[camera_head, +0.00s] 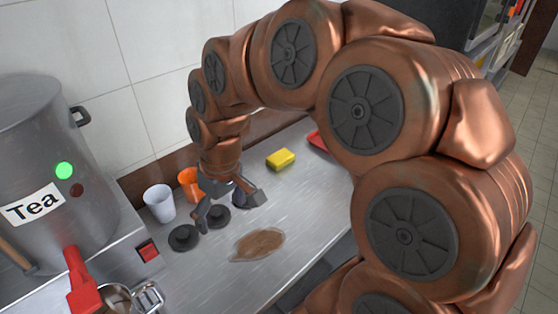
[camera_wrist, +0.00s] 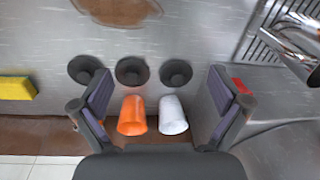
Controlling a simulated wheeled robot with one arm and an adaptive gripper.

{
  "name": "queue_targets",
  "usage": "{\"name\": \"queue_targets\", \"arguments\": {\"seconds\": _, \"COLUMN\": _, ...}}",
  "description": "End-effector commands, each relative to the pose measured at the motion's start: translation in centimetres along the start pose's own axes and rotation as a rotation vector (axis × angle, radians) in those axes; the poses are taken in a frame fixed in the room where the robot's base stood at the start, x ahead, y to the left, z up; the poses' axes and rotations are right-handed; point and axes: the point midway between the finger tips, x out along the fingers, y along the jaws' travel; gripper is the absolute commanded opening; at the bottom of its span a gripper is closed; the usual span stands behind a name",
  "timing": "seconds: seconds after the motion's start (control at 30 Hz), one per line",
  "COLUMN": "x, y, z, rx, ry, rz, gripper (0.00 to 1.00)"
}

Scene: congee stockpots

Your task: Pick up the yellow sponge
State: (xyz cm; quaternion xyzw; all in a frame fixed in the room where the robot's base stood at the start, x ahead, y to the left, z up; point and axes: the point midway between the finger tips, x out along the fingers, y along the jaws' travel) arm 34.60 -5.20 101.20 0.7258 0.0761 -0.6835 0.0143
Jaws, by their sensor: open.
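The yellow sponge (camera_head: 280,159) lies on the metal counter (camera_head: 310,200) towards its back, right of my gripper in the head view. In the wrist view the sponge (camera_wrist: 17,88) is at the left edge, well outside my jaws and partly cut off by the frame. My gripper (camera_head: 226,209) is open and empty, pointing down above the counter near the cups and black lids. In the wrist view my gripper's fingers (camera_wrist: 160,86) are spread wide, with cups and lids seen between them. Nothing touches the sponge.
An orange cup (camera_head: 187,181) and a white cup (camera_head: 159,203) stand by the wall. Black lids (camera_head: 183,238) lie in front. A brown spill (camera_head: 260,244) is on the counter. A Tea stockpot (camera_head: 40,160) and red-handled tool (camera_head: 80,280) are left. A red item (camera_head: 317,141) lies beyond the sponge.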

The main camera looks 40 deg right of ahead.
Motion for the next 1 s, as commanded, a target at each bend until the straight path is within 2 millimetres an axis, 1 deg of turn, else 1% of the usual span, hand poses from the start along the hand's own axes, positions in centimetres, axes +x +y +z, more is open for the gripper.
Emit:
{"name": "queue_targets", "arguments": {"seconds": 0.03, "x": 0.2, "y": 1.7, "z": -1.5, "rx": 0.004, "ry": 0.024, "rz": -0.008, "gripper": 1.00}}
{"name": "queue_targets", "arguments": {"seconds": 0.07, "x": 0.1, "y": 2.7, "z": -2.4, "rx": 0.003, "ry": 0.043, "rz": -0.009, "gripper": 1.00}}
{"name": "queue_targets", "arguments": {"seconds": 0.1, "x": 0.1, "y": 4.2, "z": -3.6, "rx": 0.004, "ry": 0.070, "rz": -0.010, "gripper": 1.00}}
{"name": "queue_targets", "arguments": {"seconds": 0.17, "x": 0.1, "y": 6.6, "z": -5.2, "rx": 0.008, "ry": 0.105, "rz": -0.009, "gripper": 1.00}}
{"name": "queue_targets", "arguments": {"seconds": 0.2, "x": 0.1, "y": 8.3, "z": -6.1, "rx": 0.012, "ry": 0.130, "rz": -0.007, "gripper": 1.00}}
{"name": "queue_targets", "arguments": {"seconds": 0.27, "x": 0.2, "y": 11.1, "z": -7.3, "rx": 0.023, "ry": 0.163, "rz": -0.001, "gripper": 1.00}}
{"name": "queue_targets", "arguments": {"seconds": 0.3, "x": 0.3, "y": 13.0, "z": -7.8, "rx": 0.031, "ry": 0.184, "rz": 0.004, "gripper": 1.00}}
{"name": "queue_targets", "arguments": {"seconds": 0.37, "x": 0.5, "y": 16.2, "z": -8.6, "rx": 0.047, "ry": 0.216, "rz": 0.015, "gripper": 1.00}}
{"name": "queue_targets", "arguments": {"seconds": 0.4, "x": 0.6, "y": 18.4, "z": -8.8, "rx": 0.060, "ry": 0.236, "rz": 0.026, "gripper": 1.00}}
{"name": "queue_targets", "arguments": {"seconds": 0.43, "x": 0.7, "y": 19.9, "z": -9.0, "rx": 0.068, "ry": 0.251, "rz": 0.033, "gripper": 1.00}}
{"name": "queue_targets", "arguments": {"seconds": 0.47, "x": 0.8, "y": 21.4, "z": -9.0, "rx": 0.078, "ry": 0.264, "rz": 0.041, "gripper": 1.00}}
{"name": "queue_targets", "arguments": {"seconds": 0.5, "x": 1.1, "y": 23.4, "z": -9.0, "rx": 0.091, "ry": 0.278, "rz": 0.053, "gripper": 1.00}}
{"name": "queue_targets", "arguments": {"seconds": 0.6, "x": 1.5, "y": 27.7, "z": -8.5, "rx": 0.120, "ry": 0.306, "rz": 0.081, "gripper": 1.00}}
{"name": "queue_targets", "arguments": {"seconds": 0.7, "x": 2.0, "y": 30.8, "z": -7.8, "rx": 0.141, "ry": 0.320, "rz": 0.101, "gripper": 1.00}}
{"name": "queue_targets", "arguments": {"seconds": 0.8, "x": 2.2, "y": 32.6, "z": -7.2, "rx": 0.155, "ry": 0.330, "rz": 0.117, "gripper": 1.00}}
{"name": "queue_targets", "arguments": {"seconds": 0.9, "x": 2.5, "y": 33.3, "z": -7.2, "rx": 0.159, "ry": 0.333, "rz": 0.123, "gripper": 1.00}}
{"name": "queue_targets", "arguments": {"seconds": 1.0, "x": 3.2, "y": 33.5, "z": -7.4, "rx": 0.158, "ry": 0.334, "rz": 0.124, "gripper": 1.00}}
